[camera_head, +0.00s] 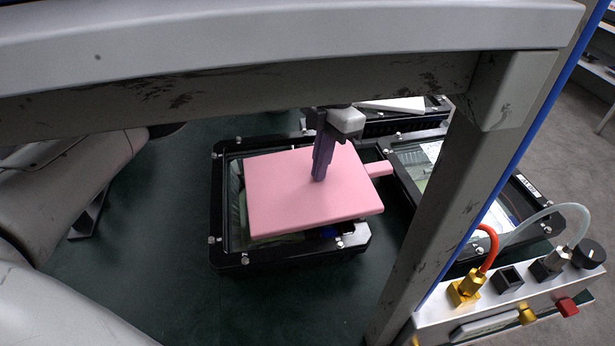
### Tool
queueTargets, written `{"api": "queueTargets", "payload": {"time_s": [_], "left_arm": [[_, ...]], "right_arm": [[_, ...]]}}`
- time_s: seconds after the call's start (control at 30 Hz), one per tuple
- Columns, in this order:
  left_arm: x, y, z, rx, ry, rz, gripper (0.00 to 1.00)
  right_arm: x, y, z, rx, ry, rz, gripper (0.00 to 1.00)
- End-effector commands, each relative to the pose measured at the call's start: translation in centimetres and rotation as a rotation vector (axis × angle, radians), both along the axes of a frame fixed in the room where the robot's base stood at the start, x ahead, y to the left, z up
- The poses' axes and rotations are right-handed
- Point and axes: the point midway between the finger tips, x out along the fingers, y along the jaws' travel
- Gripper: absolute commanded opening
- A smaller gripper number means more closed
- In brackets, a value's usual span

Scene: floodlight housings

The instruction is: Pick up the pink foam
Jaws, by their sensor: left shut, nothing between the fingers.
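The pink foam (290,205) is a flat slab with a small tab on its right side. It lies on top of a black floodlight housing (235,262) with bolts at its corners and covers most of that housing. My left gripper (319,178) points down over the upper right part of the foam, its dark fingers together with nothing between them. I cannot tell whether the fingertips touch the foam. The grey beam hides part of the left arm above the gripper. My right gripper is not in view.
A grey beam (250,85) crosses the top, and a grey post (430,210) runs down on the right. More black housings (480,190) lie right of and behind the foam. A connector box (500,315) with hoses is at lower right. The dark green surface (170,250) left of the housing is clear.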

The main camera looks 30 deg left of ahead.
Motion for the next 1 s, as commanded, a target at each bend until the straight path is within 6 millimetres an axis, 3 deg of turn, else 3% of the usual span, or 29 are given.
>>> {"api": "queueTargets", "payload": {"time_s": [0.4, 0.67, 1.0], "left_arm": [[-0.2, 0.7, -0.3, 0.004, 0.004, 0.014, 0.0], [0.0, 0.5, 1.6, 0.003, 0.003, 0.012, 0.0], [0.8, 0.0, 6.6, 0.004, 0.002, 0.014, 0.0]], "right_arm": [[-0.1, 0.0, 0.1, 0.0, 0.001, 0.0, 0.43], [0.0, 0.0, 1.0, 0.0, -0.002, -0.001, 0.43], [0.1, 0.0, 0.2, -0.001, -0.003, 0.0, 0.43]]}}
